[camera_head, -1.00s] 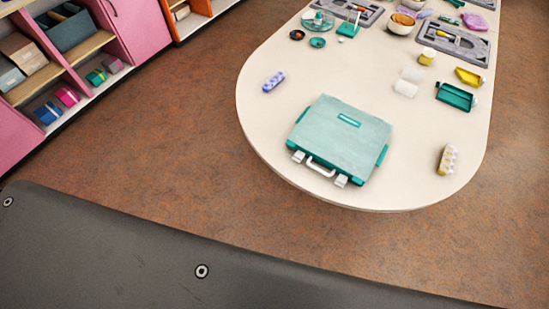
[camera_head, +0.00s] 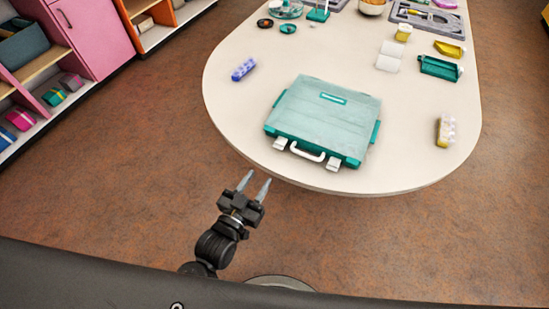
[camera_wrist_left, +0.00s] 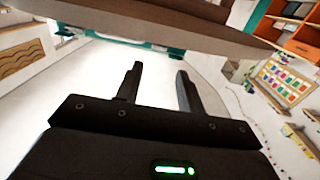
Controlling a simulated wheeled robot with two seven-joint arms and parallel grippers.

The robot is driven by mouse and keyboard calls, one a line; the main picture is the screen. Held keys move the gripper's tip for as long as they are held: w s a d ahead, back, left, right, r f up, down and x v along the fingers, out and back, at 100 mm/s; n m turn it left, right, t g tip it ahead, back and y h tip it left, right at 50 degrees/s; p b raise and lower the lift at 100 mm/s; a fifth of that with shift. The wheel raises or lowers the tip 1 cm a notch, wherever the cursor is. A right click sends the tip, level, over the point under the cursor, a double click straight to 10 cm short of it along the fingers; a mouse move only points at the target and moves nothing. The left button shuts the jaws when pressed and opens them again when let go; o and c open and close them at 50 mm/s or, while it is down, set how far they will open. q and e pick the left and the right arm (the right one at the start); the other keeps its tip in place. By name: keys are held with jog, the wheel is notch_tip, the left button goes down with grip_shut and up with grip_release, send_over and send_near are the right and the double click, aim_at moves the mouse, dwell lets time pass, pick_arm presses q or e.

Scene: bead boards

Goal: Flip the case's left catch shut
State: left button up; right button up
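The teal case (camera_head: 325,115) lies closed on the white table, its front side toward me. Its left catch (camera_head: 280,143) is a white tab at the front edge, left of the white handle (camera_head: 307,154). Its right catch (camera_head: 333,164) sits right of the handle. Both catches seem to stick outward; I cannot tell their exact angle. My left gripper (camera_head: 256,181) is open and empty, off the table's front edge, below and left of the left catch and apart from it. Its spread fingers also show in the left wrist view (camera_wrist_left: 158,75). My right gripper is out of view.
The rounded edge of the table (camera_head: 400,187) lies between my left gripper and the case. A purple bead piece (camera_head: 243,69) lies left of the case, a yellow-and-white one (camera_head: 445,130) right of it. Trays and bowls stand farther back.

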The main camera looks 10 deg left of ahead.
aim_at(277, 148)
pick_arm(q)
jog(key=x, duration=0.9)
jog(key=shift+w+r+p, duration=0.1)
jog(key=shift+w+p, duration=0.1)
jog(key=shift+p, duration=0.2)
jog(key=shift+w+d, duration=0.25)
jog(key=shift+w, duration=0.4)
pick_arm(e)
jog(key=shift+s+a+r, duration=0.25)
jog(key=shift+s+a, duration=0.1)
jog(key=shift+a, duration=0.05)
pick_arm(q)
jog(key=shift+c, duration=0.2)
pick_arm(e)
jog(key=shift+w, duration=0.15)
